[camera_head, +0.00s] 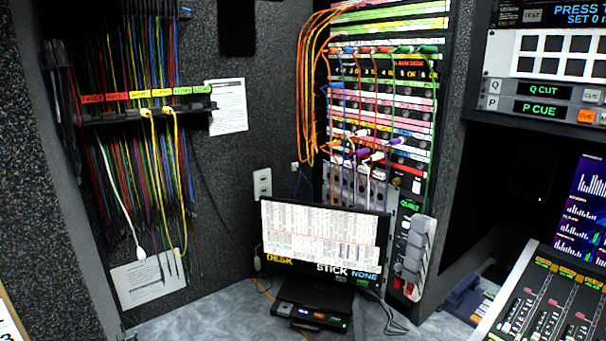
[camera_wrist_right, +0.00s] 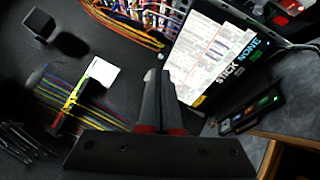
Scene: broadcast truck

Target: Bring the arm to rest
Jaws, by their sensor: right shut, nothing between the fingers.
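My right gripper (camera_wrist_right: 157,76) shows in the right wrist view, its two dark fingers together and nothing between them. It is in free space, with the monitor screen (camera_wrist_right: 212,62) beyond it to the right and the rack cables (camera_wrist_right: 130,18) beyond its tips. I cannot make out either gripper in the head view. My left gripper is in neither view.
In the head view a monitor (camera_head: 320,240) stands on the grey desk (camera_head: 215,318), a small black box (camera_head: 312,314) before it. A patch rack (camera_head: 385,110) stands behind. Hanging cables (camera_head: 130,60) fill the left wall. A mixing console (camera_head: 545,305) is at right.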

